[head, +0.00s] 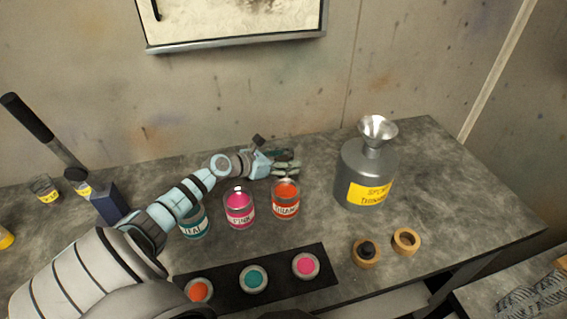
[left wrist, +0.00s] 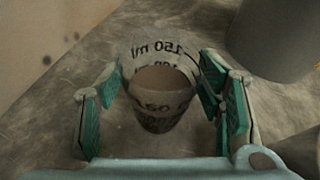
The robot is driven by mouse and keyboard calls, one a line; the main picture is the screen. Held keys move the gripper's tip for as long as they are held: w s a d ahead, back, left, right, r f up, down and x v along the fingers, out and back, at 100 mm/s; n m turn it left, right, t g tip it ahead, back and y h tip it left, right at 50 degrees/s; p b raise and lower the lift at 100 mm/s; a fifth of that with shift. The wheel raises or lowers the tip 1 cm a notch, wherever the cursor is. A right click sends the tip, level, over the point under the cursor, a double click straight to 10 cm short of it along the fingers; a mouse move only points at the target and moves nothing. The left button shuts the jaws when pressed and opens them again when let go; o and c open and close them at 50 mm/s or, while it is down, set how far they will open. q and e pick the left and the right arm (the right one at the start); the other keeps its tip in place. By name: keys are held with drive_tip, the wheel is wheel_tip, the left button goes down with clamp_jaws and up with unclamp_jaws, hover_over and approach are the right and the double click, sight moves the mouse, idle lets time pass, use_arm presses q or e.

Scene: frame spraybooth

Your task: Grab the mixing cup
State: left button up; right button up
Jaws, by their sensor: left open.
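The mixing cup (left wrist: 160,85) is a clear cup with dark "ml" marks, standing on the grey bench in the left wrist view. Its inside looks tan; I cannot tell whether that is contents or its base. My left gripper (head: 287,162) is open near the back of the bench, behind the red can. In the left wrist view its green-padded fingers stand on both sides of the cup, with gaps showing. In the head view the cup is mostly hidden by the gripper. My right gripper is not in view.
Teal (head: 194,222), pink (head: 239,210) and red (head: 285,202) paint cans stand in front of my left gripper. A grey thinner can (head: 364,178) with a funnel (head: 376,131) stands to its right. A black mat (head: 228,290) with paint-topped discs lies in front.

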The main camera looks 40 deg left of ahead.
use_arm(q)
drive_tip(key=x, duration=0.3)
drive_tip(key=shift+f, duration=0.15)
drive_tip(key=c, duration=1.3)
